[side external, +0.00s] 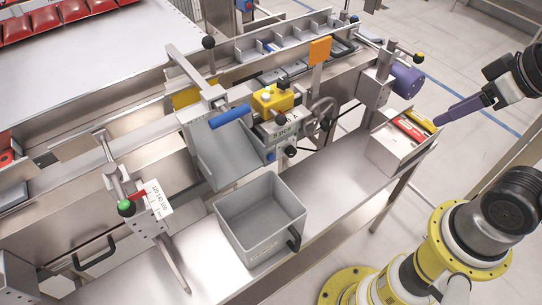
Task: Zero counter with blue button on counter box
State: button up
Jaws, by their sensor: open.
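The counter box (283,132) is a small grey-green box with a pale strip of dark characters, too small to read surely. It sits at the machine's middle, just below a yellow control box (272,99). A small blue spot (271,156) at its lower left looks like the blue button, but it is too small to be sure. My gripper (438,122) is at the right, its purple fingers pointing left and seen nearly edge-on. It is open, with its tip close to the right bin and well away from the counter box.
A handwheel (322,112) and black knobs stand right of the counter box, with an orange plate (320,50) behind. A blue handle (230,117) lies left. A grey bin (262,222) stands in front. The right bin (385,152) holds red and yellow packs.

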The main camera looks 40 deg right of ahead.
grip_shut()
dwell(1.5)
